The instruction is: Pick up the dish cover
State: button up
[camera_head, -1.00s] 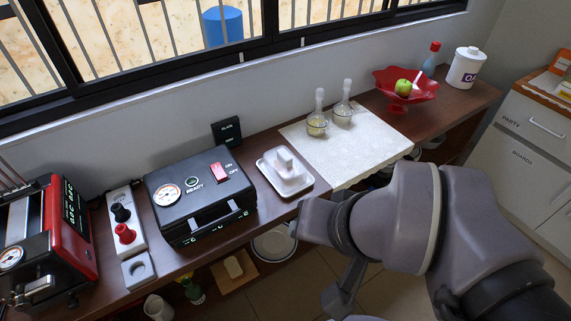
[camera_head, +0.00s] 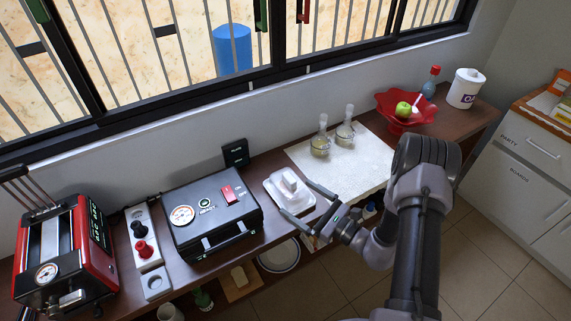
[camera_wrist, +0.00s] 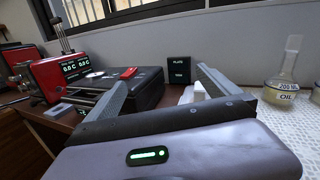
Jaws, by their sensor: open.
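The dish cover (camera_head: 290,183) is a small white block-like lid. It sits on a white dish (camera_head: 275,200) on the brown counter, right of the black machine. My gripper (camera_head: 296,198) is open and empty, at the dish's front right side. One finger reaches toward the dish's front edge and the other toward its right side; whether they touch it I cannot tell. In the wrist view my gripper (camera_wrist: 161,78) has its two fingers spread wide. A white patch of the dish (camera_wrist: 187,95) shows beside the right finger, mostly hidden.
A black machine (camera_head: 210,215) stands close left of the dish. A white mat (camera_head: 345,170) with two glass oil bottles (camera_head: 320,146) lies to the right. A red bowl (camera_head: 405,108) with a green apple is further right. A black plate sign (camera_head: 236,153) stands behind.

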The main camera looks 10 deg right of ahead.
aim_at(289, 181)
jog(key=s+d+f+m+t+h, duration=0.1)
jog(key=d+f+m+t+h, duration=0.3)
jog(key=f, duration=0.5)
jog(key=shift+m+g+h, duration=0.5)
jog(key=shift+g+h, duration=0.2)
jog(key=b+x, duration=0.1)
jog(key=x, duration=0.4)
jog(key=b+x, duration=0.2)
jog(key=x, duration=0.3)
jog(key=d+b+x, duration=0.1)
jog(key=x, duration=0.5)
jog(key=shift+w+d+r+b, duration=0.1)
jog(key=shift+w+r+b, duration=0.25)
jog(key=shift+r+b, duration=0.05)
jog(key=shift+r, duration=0.1)
jog(key=c, duration=1.3)
